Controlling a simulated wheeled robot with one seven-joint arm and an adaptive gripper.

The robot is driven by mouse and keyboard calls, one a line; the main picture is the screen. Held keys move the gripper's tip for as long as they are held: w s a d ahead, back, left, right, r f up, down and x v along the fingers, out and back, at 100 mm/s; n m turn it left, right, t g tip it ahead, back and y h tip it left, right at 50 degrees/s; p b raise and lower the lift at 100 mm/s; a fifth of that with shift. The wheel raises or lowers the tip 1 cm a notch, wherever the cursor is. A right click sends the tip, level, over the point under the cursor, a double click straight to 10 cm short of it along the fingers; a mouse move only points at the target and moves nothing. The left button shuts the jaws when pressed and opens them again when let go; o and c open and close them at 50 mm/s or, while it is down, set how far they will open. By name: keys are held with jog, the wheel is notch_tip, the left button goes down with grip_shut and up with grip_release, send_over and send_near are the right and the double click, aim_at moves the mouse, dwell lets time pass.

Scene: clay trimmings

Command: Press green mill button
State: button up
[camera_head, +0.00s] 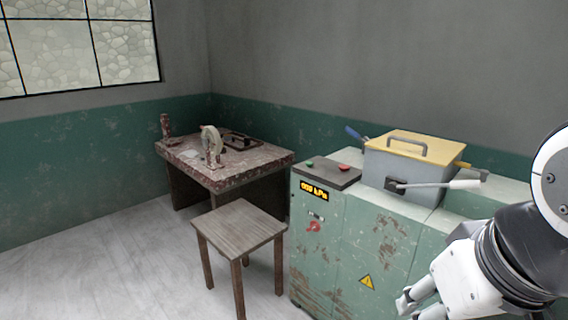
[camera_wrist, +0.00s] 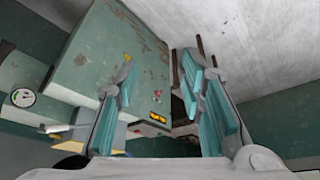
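The green button (camera_head: 310,163) sits on the left of a dark control panel (camera_head: 328,175) on top of the worn green mill (camera_head: 385,245). A red button (camera_head: 344,166) is to its right on the same panel. My gripper (camera_head: 412,302) is at the lower right of the head view, in front of the mill and well apart from the buttons. In the wrist view my gripper (camera_wrist: 157,62) has its two teal-padded fingers spread, with nothing between them. The mill (camera_wrist: 95,65) appears there turned over, with its lit display (camera_wrist: 158,117); I cannot make out the green button there.
A grey box with a yellow lid (camera_head: 408,147) and a lever (camera_head: 450,185) stands on the mill, right of the panel. A wooden stool (camera_head: 240,228) stands in front, left of the mill. A worn table (camera_head: 235,175) is behind it. The floor at left is clear.

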grip_shut()
dwell(1.1)
